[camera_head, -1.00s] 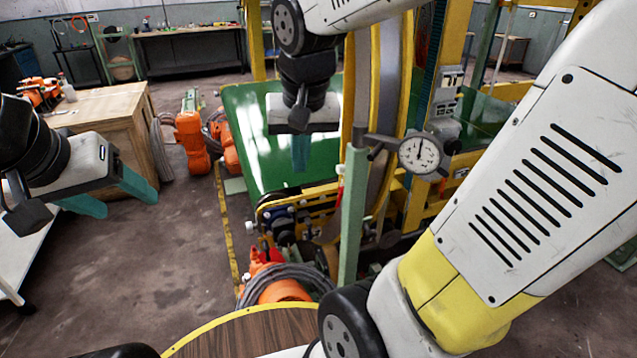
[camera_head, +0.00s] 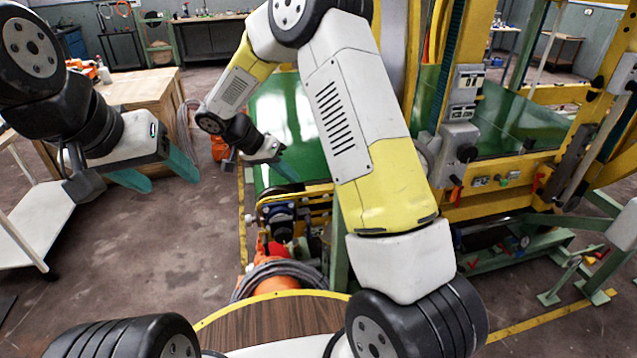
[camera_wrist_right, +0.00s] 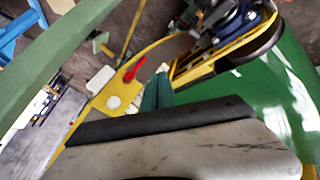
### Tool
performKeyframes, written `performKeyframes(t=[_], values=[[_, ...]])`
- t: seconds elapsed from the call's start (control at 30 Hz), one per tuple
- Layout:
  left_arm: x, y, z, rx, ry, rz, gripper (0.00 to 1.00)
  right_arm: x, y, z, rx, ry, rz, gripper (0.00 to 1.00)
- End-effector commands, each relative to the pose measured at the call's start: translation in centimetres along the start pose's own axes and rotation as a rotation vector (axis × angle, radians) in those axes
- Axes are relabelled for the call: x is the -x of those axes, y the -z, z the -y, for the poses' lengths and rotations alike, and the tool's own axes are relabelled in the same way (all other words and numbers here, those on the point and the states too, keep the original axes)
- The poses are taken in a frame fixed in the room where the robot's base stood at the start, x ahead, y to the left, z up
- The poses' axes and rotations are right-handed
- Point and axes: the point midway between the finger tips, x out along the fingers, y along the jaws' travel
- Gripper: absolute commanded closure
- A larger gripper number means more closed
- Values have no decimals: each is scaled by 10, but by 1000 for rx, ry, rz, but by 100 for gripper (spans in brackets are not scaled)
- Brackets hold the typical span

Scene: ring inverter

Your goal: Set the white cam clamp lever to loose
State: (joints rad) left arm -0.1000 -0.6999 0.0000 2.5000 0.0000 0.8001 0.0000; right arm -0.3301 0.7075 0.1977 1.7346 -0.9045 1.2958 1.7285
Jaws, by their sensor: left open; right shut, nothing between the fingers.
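I cannot make out the white cam clamp lever for certain in any view. In the right wrist view, a yellow plate (camera_wrist_right: 128,92) carries a small red lever (camera_wrist_right: 134,69), a white round part (camera_wrist_right: 113,102) and a pale block (camera_wrist_right: 102,79); none is clearly the clamp. My right gripper (camera_head: 288,171) is shut and empty, over the green panel in the head view. Its teal fingertips (camera_wrist_right: 157,90) point towards the yellow plate's edge in the wrist view; contact cannot be told. My left gripper (camera_head: 160,178) is open and empty at the left, over bare floor.
The green panel (camera_head: 268,110) and yellow machine frame (camera_head: 530,190) fill the middle and right. A grey control box (camera_head: 462,140) sits on the frame. A wooden crate (camera_head: 135,95) and white cart (camera_head: 35,220) stand left. Floor between cart and machine is clear.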

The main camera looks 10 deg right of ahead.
Motion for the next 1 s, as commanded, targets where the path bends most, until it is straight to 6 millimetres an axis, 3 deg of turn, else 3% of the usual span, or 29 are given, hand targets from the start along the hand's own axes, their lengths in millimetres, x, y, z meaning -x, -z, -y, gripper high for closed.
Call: performKeyframes(t=[0.23, 0.37, 0.83, 1.0], values=[[0, 0, 0, 0, 0, 0, 37, -1, 0, -1, 1, 0, 2, 100], [0, 0, 0, 0, 0, 0, 37, -12, 0, -1, 2, -2, 3, 100], [0, 0, 0, 0, 0, 0, 37, -105, -1, -1, 2, -2, 6, 100], [0, 0, 0, 0, 0, 0, 37, -118, -1, -23, 2, 0, 4, 100]])
